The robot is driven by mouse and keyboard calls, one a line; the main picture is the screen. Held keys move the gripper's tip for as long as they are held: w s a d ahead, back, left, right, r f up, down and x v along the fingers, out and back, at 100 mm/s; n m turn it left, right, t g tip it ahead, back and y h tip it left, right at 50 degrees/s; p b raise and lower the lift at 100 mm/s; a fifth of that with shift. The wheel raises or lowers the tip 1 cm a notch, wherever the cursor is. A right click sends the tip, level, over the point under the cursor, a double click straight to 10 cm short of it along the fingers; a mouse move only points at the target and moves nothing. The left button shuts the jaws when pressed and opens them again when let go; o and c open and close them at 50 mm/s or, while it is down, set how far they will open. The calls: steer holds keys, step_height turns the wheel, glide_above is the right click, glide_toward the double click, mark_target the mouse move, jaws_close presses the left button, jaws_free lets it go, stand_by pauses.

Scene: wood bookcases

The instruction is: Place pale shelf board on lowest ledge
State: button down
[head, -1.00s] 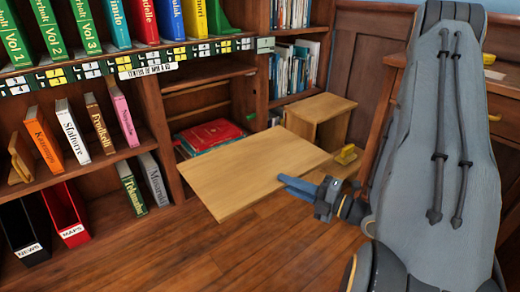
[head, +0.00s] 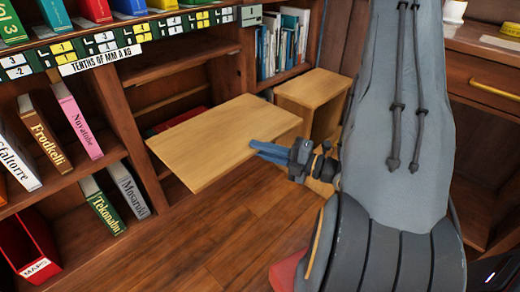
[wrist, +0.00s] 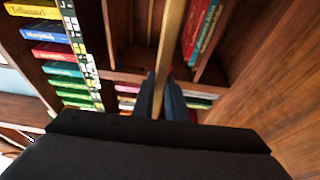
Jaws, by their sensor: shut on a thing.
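The pale shelf board (head: 215,140) is held out flat in front of the open middle bay of the bookcase (head: 190,72). My gripper (head: 268,152) is shut on the board's right edge, with its blue fingers above and below. In the wrist view the board (wrist: 172,45) shows edge-on between the fingers (wrist: 165,92) and points into the bay. Narrow ledges (head: 185,97) run across the bay. The board hides the bay's lower part, so I cannot tell whether it touches a ledge there.
Red books (head: 178,121) lie low in the bay, partly behind the board. A small wooden stand (head: 312,90) is close to the board's right. Left shelves hold books and a red file box (head: 28,250). A desk (head: 490,85) is at right. Floor (head: 200,240) ahead is clear.

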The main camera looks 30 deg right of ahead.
steer(key=shift+w+a+b, duration=1.45)
steer(key=shift+w+b, duration=0.15)
steer(key=shift+w, duration=2.85)
steer(key=shift+w+a+b, duration=1.4)
steer(key=shift+w+b, duration=0.25)
steer(key=shift+w, duration=2.85)
steer(key=shift+w+a+b, duration=1.45)
steer(key=shift+w+b, duration=0.15)
steer(key=shift+w, duration=2.85)
steer(key=shift+w+f+b, duration=0.2)
steer(key=shift+f+b, duration=0.55)
steer(key=shift+f, duration=0.55)
steer(key=c, duration=1.7)
jaws_free()
steer(key=p, duration=0.4)
glide_toward(206, 113)
steer(key=shift+w+a+f, duration=0.25)
steer(key=shift+w+f, duration=0.35)
steer(key=shift+w+a+f, duration=0.3)
steer(key=shift+w+f, duration=0.3)
steer(key=shift+w+a+f, duration=0.25)
steer(key=shift+w+f, duration=0.35)
